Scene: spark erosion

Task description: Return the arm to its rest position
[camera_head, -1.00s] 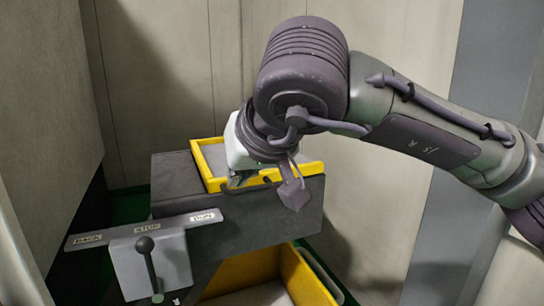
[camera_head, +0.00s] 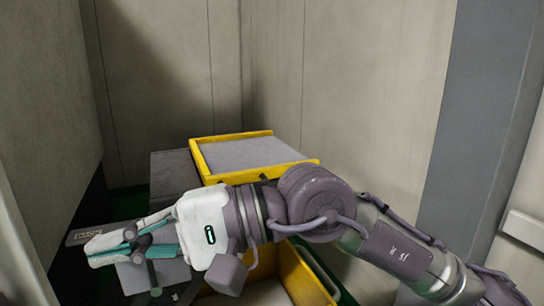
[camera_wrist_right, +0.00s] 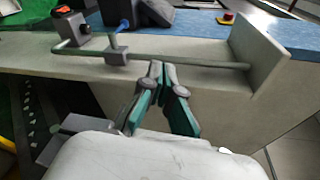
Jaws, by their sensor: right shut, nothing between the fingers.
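My right gripper (camera_head: 96,250) lies across the lower left of the head view, its arm coming in from the right. Its white and teal fingers point left and are shut with nothing between them. In the right wrist view the fingers (camera_wrist_right: 159,70) also show together, in front of a pale panel. The arm crosses in front of the yellow-rimmed tray (camera_head: 231,136) and the dark grey block (camera_head: 172,178), hiding part of both. My left gripper is not in view.
A lower yellow container (camera_head: 290,268) shows below the arm. The label plate (camera_head: 82,236) and lever box are mostly hidden behind the gripper. Walls stand close at left and back.

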